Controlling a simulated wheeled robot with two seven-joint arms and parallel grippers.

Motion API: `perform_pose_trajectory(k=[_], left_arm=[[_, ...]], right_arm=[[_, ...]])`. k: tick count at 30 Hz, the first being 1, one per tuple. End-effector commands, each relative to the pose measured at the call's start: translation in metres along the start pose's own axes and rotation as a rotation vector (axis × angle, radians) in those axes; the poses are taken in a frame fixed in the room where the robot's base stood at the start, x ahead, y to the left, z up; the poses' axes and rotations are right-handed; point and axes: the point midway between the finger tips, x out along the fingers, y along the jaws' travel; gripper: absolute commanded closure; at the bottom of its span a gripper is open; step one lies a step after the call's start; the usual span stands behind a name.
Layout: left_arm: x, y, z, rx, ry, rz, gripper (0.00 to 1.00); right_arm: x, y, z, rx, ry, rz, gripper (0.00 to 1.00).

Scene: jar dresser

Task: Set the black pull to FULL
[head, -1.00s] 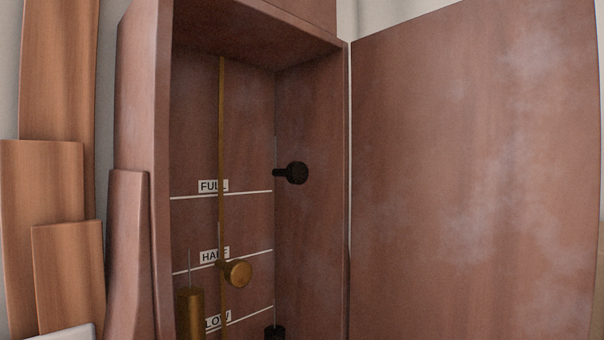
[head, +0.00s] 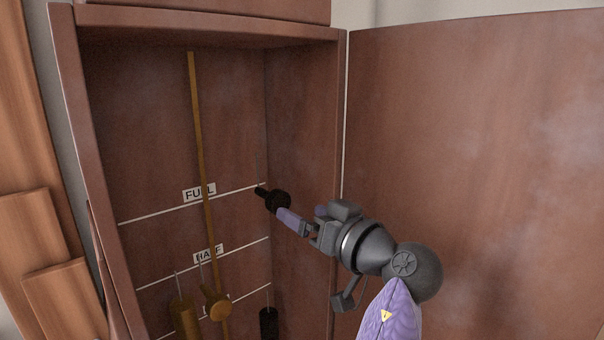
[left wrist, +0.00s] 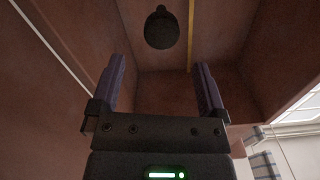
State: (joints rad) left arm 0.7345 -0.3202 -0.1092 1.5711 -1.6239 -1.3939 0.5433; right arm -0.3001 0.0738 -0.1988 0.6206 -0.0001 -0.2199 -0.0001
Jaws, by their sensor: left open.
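The black pull (head: 277,201) is a round dark knob on a short stem at the right side of the cabinet's back panel. Its stem appears close to the right end of the FULL line; the FULL label (head: 196,194) is to its left. My left gripper (head: 300,214) is open, with its purple fingers just right of and in front of the knob. In the left wrist view the knob (left wrist: 161,28) lies beyond the fingertips, roughly midway between them, and nothing is held. My right gripper is not in view.
A brass cylinder (head: 184,315) and a black cylinder (head: 268,323) hang low. The cabinet's right wall (head: 304,130) and open door (head: 470,130) flank my left arm.

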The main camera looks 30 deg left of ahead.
Motion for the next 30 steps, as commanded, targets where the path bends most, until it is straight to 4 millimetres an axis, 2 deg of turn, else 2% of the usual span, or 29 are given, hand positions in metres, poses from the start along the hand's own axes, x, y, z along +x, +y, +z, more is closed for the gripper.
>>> perform_pose_trajectory(k=[6, 10, 15, 21, 30], left_arm=[[0.053, -0.001, -0.003, 0.009, 0.002, -0.002, 0.05], [0.077, 0.001, -0.001, 0.011, 0.001, 0.000, 0.05], [0.089, 0.002, 0.002, 0.009, 0.001, 0.003, 0.05], [0.089, 0.002, 0.003, 0.009, 0.000, 0.004, 0.05], [0.089, 0.002, 0.003, 0.010, 0.000, 0.005, 0.69]], right_arm=[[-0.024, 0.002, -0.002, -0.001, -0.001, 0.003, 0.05], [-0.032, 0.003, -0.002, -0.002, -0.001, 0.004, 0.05], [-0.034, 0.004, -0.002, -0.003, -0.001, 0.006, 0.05], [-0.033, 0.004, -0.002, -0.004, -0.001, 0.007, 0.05], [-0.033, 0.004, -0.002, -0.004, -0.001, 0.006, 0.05]])
